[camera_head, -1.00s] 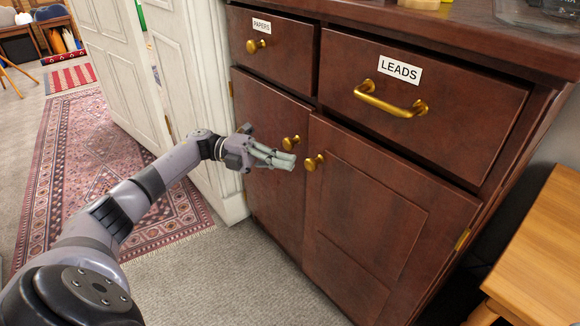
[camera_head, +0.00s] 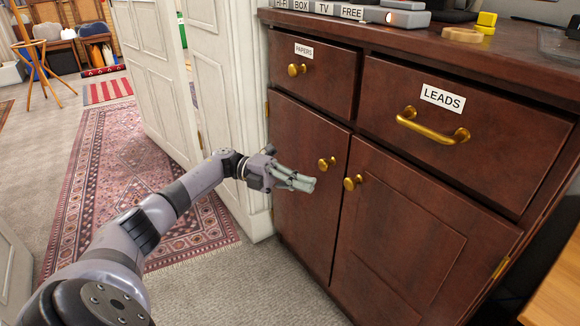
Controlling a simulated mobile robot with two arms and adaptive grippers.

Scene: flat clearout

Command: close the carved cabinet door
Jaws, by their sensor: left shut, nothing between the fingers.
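The dark reddish-brown wooden cabinet fills the right half of the head view. Its left door (camera_head: 300,212) and its right door (camera_head: 400,245), which has a panel outline, both look flush with the front. Each has a round brass knob, the left knob (camera_head: 326,163) and the right knob (camera_head: 353,182), near the middle seam. My left gripper (camera_head: 307,184) is shut and empty, in front of the left door, just left of and below its knob. I cannot tell whether its fingertips touch the door. My right gripper does not show.
Above the doors are a PAPERS drawer (camera_head: 310,72) and a LEADS drawer (camera_head: 455,125), both shut. A white panelled door (camera_head: 215,110) stands left of the cabinet. A patterned rug (camera_head: 110,170) lies on the carpet. A wooden piece (camera_head: 560,285) is at lower right.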

